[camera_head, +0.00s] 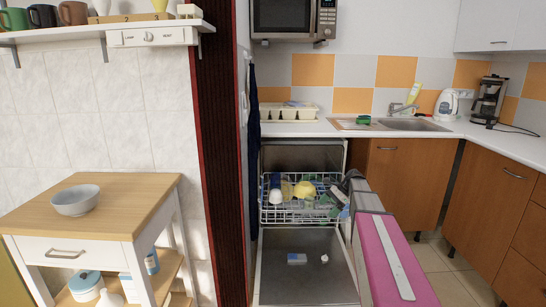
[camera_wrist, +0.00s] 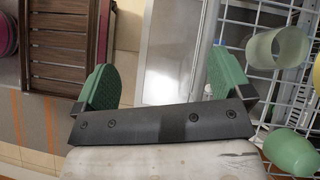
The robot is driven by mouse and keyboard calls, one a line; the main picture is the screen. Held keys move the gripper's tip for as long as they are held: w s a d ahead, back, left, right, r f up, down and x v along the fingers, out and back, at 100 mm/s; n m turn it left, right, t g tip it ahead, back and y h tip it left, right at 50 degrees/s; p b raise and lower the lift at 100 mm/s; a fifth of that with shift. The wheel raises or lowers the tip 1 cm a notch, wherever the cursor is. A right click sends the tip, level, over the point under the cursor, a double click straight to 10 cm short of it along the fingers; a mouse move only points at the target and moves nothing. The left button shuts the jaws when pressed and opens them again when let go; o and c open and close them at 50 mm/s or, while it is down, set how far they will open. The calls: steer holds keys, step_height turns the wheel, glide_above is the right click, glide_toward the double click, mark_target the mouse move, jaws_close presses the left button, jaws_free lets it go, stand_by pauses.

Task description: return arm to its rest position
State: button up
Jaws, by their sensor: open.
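My arm, with its pink cover, reaches forward from the lower right of the head view. My gripper (camera_head: 347,190) is at the right side of the open dishwasher's pulled-out rack (camera_head: 283,216), and the arm partly hides its fingers there. In the wrist view my gripper (camera_wrist: 162,82) shows two green finger pads spread wide apart with nothing between them. A pale green cup (camera_wrist: 277,52) and a green rounded piece (camera_wrist: 292,150) are in the rack to the right of the fingers.
The dishwasher door (camera_head: 300,275) is folded down, with small items on it. A wooden-top cart (camera_head: 125,200) with a grey bowl (camera_head: 75,200) stands at left. Wooden cabinets (camera_head: 398,175) and the counter (camera_head: 470,130) border the right. Floor shows at lower right.

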steer(key=s+a+f+n+h, duration=0.2)
steer(key=s+n, duration=0.3)
steer(key=s, duration=0.3)
steer(key=s+a+f+n+t+h, duration=0.1)
steer(key=s+a+f+n+h, duration=0.1)
steer(key=s, duration=0.7)
steer(key=s+a+f+n+h, duration=0.2)
steer(key=s+f+n+h, duration=0.2)
steer(key=s, duration=0.5)
step_height(320, 180, down, 3)
steer(key=n, duration=0.3)
steer(key=shift+n+t, duration=0.3)
steer(key=shift+t, duration=0.1)
